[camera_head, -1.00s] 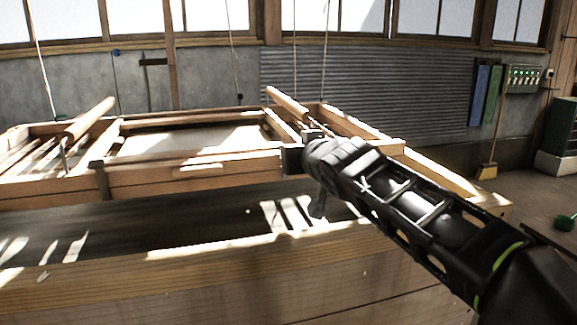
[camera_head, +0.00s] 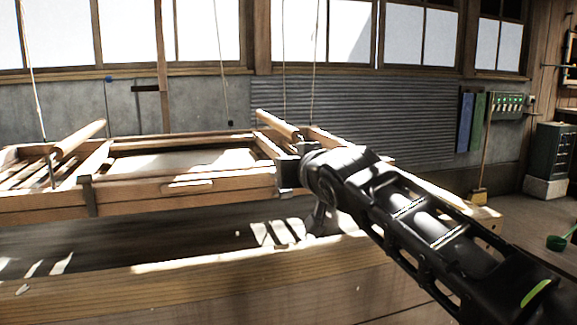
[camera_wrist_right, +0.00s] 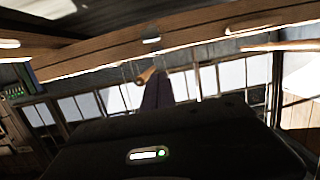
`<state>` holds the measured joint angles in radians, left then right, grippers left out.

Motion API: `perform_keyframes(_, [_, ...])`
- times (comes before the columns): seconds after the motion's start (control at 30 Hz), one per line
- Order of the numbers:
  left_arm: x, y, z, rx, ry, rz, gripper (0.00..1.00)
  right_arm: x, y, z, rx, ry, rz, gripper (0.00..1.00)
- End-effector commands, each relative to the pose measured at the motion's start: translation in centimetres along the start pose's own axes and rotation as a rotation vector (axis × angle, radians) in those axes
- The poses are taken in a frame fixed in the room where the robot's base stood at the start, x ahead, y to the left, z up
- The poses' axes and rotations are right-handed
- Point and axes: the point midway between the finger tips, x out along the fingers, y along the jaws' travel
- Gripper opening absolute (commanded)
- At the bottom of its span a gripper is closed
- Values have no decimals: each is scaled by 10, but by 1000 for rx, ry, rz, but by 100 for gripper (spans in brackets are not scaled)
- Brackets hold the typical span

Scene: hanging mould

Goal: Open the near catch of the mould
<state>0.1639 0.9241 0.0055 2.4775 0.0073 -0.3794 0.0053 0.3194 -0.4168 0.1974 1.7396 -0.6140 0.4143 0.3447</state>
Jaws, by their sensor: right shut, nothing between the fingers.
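The mould (camera_head: 130,192) is a pale wooden frame over a dark trough. A dark metal catch (camera_head: 89,195) sits upright across its front rail at the left. My right gripper (camera_head: 288,176) is shut at the right end of that rail, with dark metal at its tip. I cannot tell whether this includes another catch, or whether they touch. The gripper and wrist hide that corner. In the right wrist view, a long wooden rail (camera_wrist_right: 200,38) crosses above the dark gripper body; the fingertips are not clear. My left gripper is out of view.
A thick wooden trough wall (camera_head: 220,262) runs along the front. Wooden handles (camera_head: 78,140) lie on the frame, and cords (camera_head: 222,70) hang behind it. A green panel (camera_head: 508,103) and a broom (camera_head: 480,190) are at the right wall. Floor shows at the right.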

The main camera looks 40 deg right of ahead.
Motion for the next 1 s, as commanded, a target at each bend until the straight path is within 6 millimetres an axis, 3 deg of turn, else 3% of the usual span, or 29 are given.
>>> perform_keyframes(0.03, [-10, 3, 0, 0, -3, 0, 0, -5, 0, -11, 0, 1, -1, 0])
perform_keyframes(0.3, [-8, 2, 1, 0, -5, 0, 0, -64, 0, 8, -1, 4, -1, 0])
perform_keyframes(0.5, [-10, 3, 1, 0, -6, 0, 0, -91, 0, 16, 0, 3, -1, 0])
perform_keyframes(1.0, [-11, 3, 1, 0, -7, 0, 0, -98, 0, 19, -1, 1, -1, 0])
